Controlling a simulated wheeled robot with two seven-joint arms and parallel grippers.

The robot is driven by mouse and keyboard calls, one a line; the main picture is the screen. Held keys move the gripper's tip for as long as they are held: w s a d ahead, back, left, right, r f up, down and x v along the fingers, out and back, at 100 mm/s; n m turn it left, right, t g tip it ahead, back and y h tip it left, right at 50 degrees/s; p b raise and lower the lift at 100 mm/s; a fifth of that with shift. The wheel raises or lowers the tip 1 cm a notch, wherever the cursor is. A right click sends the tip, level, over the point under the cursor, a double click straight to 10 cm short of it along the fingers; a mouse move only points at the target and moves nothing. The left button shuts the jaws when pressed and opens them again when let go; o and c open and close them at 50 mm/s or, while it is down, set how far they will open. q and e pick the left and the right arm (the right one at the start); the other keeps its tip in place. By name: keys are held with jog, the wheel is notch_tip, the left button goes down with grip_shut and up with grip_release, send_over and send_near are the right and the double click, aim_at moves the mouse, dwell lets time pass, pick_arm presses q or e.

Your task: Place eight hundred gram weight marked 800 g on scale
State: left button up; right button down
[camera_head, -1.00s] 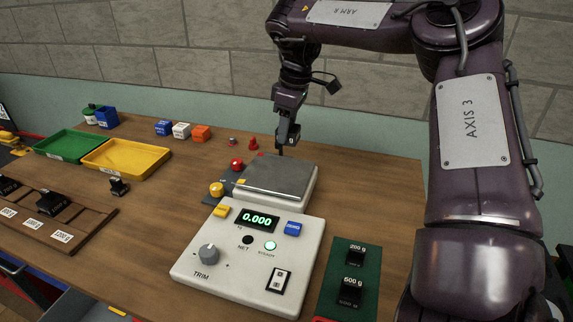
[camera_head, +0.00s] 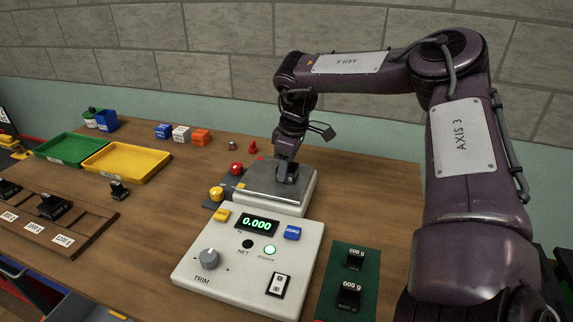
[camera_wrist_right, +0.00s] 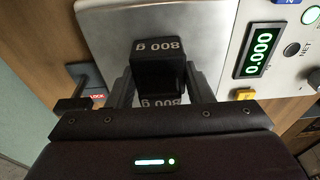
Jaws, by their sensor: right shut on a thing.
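The black weight marked 800 g (camera_wrist_right: 157,72) is between the fingers of my right gripper (camera_wrist_right: 158,86) in the right wrist view. The gripper is shut on it. In the head view my right gripper (camera_head: 287,180) is over the right part of the scale's grey metal pan (camera_head: 258,184), and the weight is hard to make out there. The pan (camera_wrist_right: 108,28) lies behind the weight in the wrist view. The display (camera_head: 257,225) reads 0.000. I cannot tell whether the weight touches the pan. My left gripper is out of view.
A green mat (camera_head: 337,303) with weights marked 200 g and 600 g lies right of the scale console (camera_head: 222,273). Yellow and red knobs stand left of the pan. Green and yellow trays (camera_head: 127,163) and a wooden weight rack (camera_head: 88,232) are at the left.

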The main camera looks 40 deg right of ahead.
aim_at(293, 167)
jog(key=shift+r, duration=0.1)
jog(key=c, duration=0.7)
grip_release()
jog(key=shift+s, duration=0.1)
notch_tip(293, 167, up, 12)
jog(key=s, duration=0.1)
jog(key=shift+s+d+b, duration=0.25)
jog(key=shift+d+b, duration=0.15)
jog(key=shift+b, duration=0.05)
